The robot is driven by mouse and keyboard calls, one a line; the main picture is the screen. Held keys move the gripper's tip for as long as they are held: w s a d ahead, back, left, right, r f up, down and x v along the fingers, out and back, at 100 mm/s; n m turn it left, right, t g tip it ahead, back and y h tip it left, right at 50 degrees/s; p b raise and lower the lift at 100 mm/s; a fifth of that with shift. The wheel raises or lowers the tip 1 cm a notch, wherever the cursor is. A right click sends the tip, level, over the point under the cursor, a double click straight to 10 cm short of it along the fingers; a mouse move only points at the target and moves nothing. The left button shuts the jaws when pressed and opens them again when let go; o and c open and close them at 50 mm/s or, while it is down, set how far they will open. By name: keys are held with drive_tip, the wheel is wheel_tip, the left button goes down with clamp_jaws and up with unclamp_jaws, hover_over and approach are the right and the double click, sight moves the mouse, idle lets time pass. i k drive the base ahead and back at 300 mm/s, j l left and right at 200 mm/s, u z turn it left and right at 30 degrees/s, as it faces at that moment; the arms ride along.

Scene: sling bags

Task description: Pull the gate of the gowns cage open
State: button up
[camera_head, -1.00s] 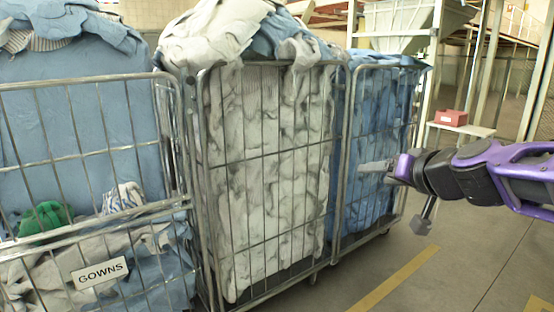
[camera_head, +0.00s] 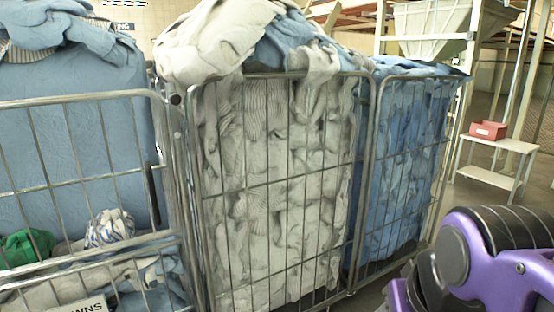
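The gowns cage stands at the left, marked by a white sign (camera_head: 84,307) cut off by the bottom edge so that only its last letters show. Its front is wire mesh in a grey tube frame; the upper gate panel (camera_head: 75,101) spans the left of the view and stands in place across the front. A dark upright piece (camera_head: 153,192) is at the panel's right side. Blue and grey cloth, a green bundle and a striped bundle show behind the mesh. My purple and black arm is at the lower right, away from this cage. My gripper's fingers are not visible.
A tall cage of grey-white cloth (camera_head: 270,150) stands close to the right of the gowns cage. A cage of blue cloth (camera_head: 405,150) follows. A small table (camera_head: 490,178) with a red box (camera_head: 488,130) stands at the back right.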

sight(27, 103)
drive_tip(key=u, duration=1.95)
